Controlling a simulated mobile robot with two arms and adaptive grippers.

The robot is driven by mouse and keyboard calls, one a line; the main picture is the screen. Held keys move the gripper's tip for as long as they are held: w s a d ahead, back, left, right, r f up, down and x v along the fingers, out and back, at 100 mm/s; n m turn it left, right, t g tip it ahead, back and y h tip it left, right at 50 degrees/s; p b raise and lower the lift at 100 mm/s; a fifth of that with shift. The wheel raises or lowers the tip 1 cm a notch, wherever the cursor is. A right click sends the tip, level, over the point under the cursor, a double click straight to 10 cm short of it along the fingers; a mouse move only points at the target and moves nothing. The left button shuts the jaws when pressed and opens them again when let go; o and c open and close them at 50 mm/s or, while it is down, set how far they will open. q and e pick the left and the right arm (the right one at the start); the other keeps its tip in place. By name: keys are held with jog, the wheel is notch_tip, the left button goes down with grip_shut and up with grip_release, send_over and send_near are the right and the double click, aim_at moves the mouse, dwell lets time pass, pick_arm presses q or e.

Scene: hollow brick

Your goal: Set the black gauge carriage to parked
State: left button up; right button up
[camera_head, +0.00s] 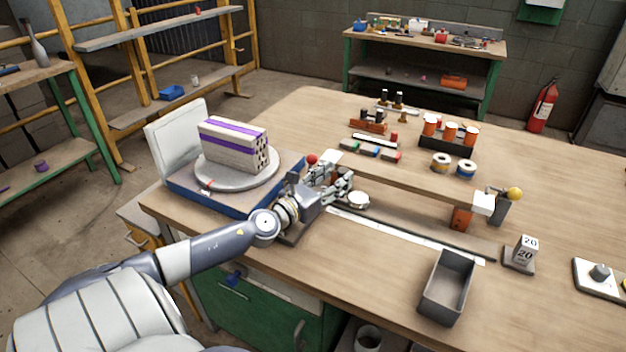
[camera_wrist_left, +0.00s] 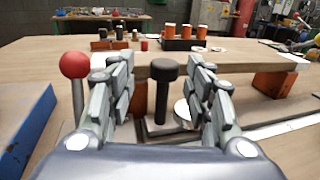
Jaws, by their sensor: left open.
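In the head view the dial (camera_head: 357,200) shows at the left part of the long rail (camera_head: 420,232), and my gripper hides most of the carriage. My left gripper (camera_head: 338,181) is open, with its fingers on either side of the knob; contact cannot be told. My right gripper is not in view.
A red ball handle (camera_head: 311,160) stands close to my left gripper. A grey hollow brick (camera_head: 233,146) sits on a turntable (camera_head: 210,178) at the left. A yellow-knobbed clamp (camera_head: 514,194), a "20" block (camera_head: 526,248) and an empty grey tray (camera_head: 447,287) are at the right.

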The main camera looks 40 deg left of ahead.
pick_arm(q)
jog(key=s, duration=0.9)
dwell(0.5)
